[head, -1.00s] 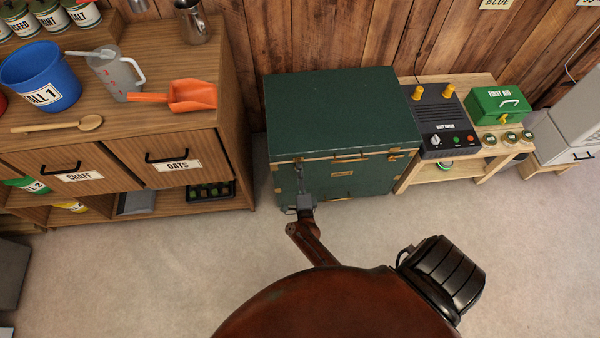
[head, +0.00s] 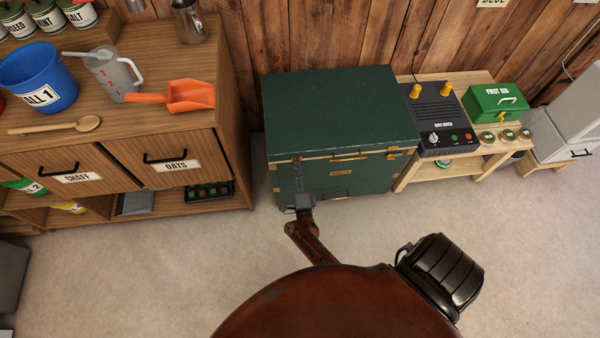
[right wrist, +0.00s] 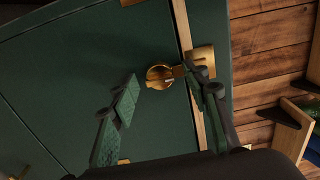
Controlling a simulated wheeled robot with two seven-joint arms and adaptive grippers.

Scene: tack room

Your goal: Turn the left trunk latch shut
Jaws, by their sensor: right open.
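The green trunk (head: 340,110) stands closed against the wood wall, with brass fittings along its front edge. My right gripper (head: 298,170) is at the left part of the trunk's front and partly covers the left latch there. In the right wrist view, the left latch (right wrist: 160,74) is a round brass piece with a small tab, close to the lid seam. My right gripper (right wrist: 163,85) is open, its green-padded fingers on either side of the latch. I cannot tell whether they touch it. The right latch (head: 393,153) is at the front's right. My left gripper is not in view.
A wooden cabinet (head: 235,130) with a blue bucket (head: 38,78) and orange scoop (head: 180,97) stands left of the trunk. A low bench (head: 470,160) with a black box (head: 440,118) and green first aid box (head: 497,103) stands right. The floor in front is clear.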

